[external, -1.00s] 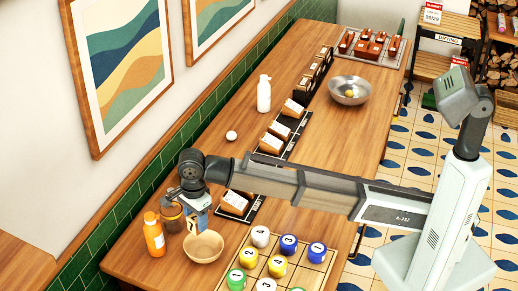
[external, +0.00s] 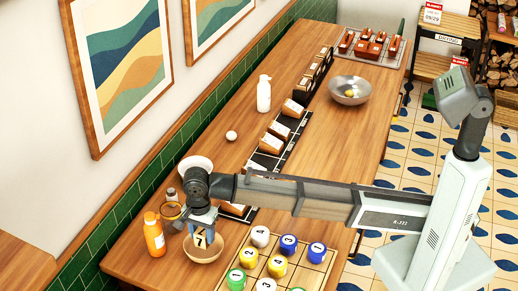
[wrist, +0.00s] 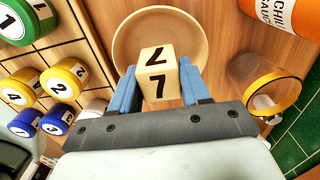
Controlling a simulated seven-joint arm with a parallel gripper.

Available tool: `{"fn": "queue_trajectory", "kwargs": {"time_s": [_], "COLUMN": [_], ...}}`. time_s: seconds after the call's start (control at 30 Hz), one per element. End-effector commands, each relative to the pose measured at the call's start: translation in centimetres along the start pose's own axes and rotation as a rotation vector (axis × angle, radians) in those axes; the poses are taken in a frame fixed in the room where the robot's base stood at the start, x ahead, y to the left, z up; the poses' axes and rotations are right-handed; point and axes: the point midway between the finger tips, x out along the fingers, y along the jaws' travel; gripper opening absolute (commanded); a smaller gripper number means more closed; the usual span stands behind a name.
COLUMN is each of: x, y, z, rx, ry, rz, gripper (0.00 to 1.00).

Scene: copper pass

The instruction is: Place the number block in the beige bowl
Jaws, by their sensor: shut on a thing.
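The number block (wrist: 158,82) is a cream cube with black digits; a 7 shows on the face towards the wrist camera. My gripper (wrist: 158,85) is shut on it, with a blue finger on each side. The beige bowl (wrist: 127,38) lies beyond the block in the wrist view, and the block overlaps its near part. In the external view, the gripper (external: 202,238) holds the block (external: 201,239) over the beige bowl (external: 206,258), whose back rim is partly hidden. I cannot tell how high above the bowl's floor the block is.
An orange sauce bottle (external: 154,235) stands just left of the bowl, with a yellow-rimmed jar (external: 172,211) behind it. To the right is a wooden grid board with several numbered coloured pieces (external: 278,266). A metal bowl (external: 350,90) stands far back.

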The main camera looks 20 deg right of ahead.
Motion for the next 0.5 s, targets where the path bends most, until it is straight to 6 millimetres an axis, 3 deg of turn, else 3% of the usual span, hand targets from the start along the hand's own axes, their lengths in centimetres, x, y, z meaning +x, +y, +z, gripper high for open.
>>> {"fn": "queue_trajectory", "kwargs": {"time_s": [0.4, 0.5], "x": [3.9, 4.1], "y": [0.0, 0.0], "z": [0.0, 0.0], "rx": [0.001, 0.001], "ry": [0.000, -0.001], "rz": [-0.001, -0.001], "gripper": [0.16, 0.16]}}
